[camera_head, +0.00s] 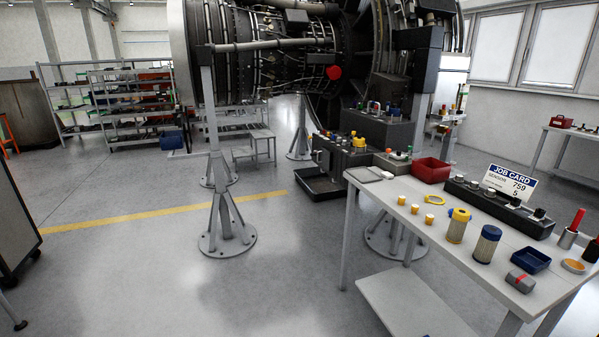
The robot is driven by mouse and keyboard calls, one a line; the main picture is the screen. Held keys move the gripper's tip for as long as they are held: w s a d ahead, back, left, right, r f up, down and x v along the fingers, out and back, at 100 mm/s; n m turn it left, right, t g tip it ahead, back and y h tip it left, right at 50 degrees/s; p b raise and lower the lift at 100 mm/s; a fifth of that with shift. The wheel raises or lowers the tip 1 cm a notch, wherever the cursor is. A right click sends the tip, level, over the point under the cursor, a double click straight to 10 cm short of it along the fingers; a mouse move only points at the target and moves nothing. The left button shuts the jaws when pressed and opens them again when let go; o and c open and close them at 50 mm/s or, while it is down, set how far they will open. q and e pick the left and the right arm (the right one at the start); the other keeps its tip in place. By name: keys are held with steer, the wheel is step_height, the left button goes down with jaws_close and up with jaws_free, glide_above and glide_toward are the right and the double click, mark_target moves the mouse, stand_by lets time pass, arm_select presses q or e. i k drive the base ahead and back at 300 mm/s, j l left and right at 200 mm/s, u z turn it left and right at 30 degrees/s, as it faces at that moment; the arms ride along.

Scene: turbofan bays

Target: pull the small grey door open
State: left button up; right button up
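I cannot clearly make out a small grey door. A dark grey box unit (338,165) stands low beside the engine, left of the white table. A small light handle-like part (319,157) shows on its front left, but whether this belongs to a door, and whether it is open or shut, is too small to tell. Coloured caps and fittings (358,142) sit on top of the unit. Neither of my grippers is in view.
A white table (415,246) with filters, a blue tray (530,260), a red bin (431,170) and a job card (511,182) fills the right. A stand foot (227,240) is left of centre. The floor at left is clear past a dark cabinet (18,225).

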mark_target(324, 155)
steer(key=i, duration=3.35)
steer(key=l+z, duration=0.05)
steer(key=l, duration=0.1)
